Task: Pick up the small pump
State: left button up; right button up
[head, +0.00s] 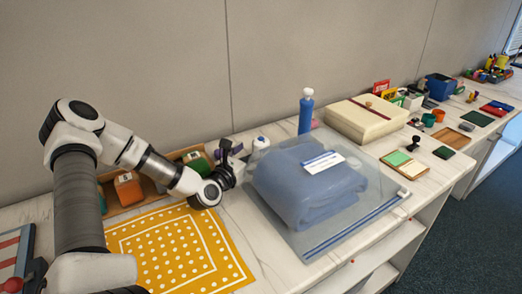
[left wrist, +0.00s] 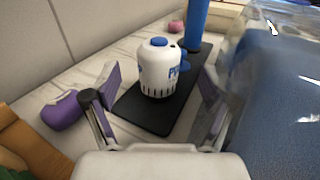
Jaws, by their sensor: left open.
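The small pump is a white rounded body with a blue cap and blue side part. In the left wrist view the pump (left wrist: 157,70) stands upright on a dark flat pad (left wrist: 150,116), between and beyond my open fingers. In the head view the pump (head: 261,143) shows small, just right of my left gripper (head: 232,162). My left gripper also shows in the left wrist view (left wrist: 156,98), with its fingers spread and nothing between them. A gap of pad lies between it and the pump. My right gripper is in neither view.
A clear bag with blue cloth (head: 310,185) lies close right of the pump. A blue bottle (head: 306,112) stands behind. A purple object (left wrist: 62,111) lies left of my fingers. A yellow dotted mat (head: 180,250) and a wooden tray (head: 125,207) lie to the left.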

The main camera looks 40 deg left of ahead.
aim_at(256, 147)
pick_arm(q)
jog(key=w, duration=0.2)
jog(key=w+a+b, duration=0.1)
jog(key=w, duration=0.1)
jog(key=shift+w+a+f, duration=0.1)
jog(key=shift+w+f, duration=0.1)
jog(key=shift+w, duration=0.15)
jog(key=shift+w+r, duration=0.1)
jog(key=shift+w, duration=0.35)
jog(key=shift+s, duration=0.1)
jog(key=shift+c, duration=1.4)
jog(key=c, duration=1.2)
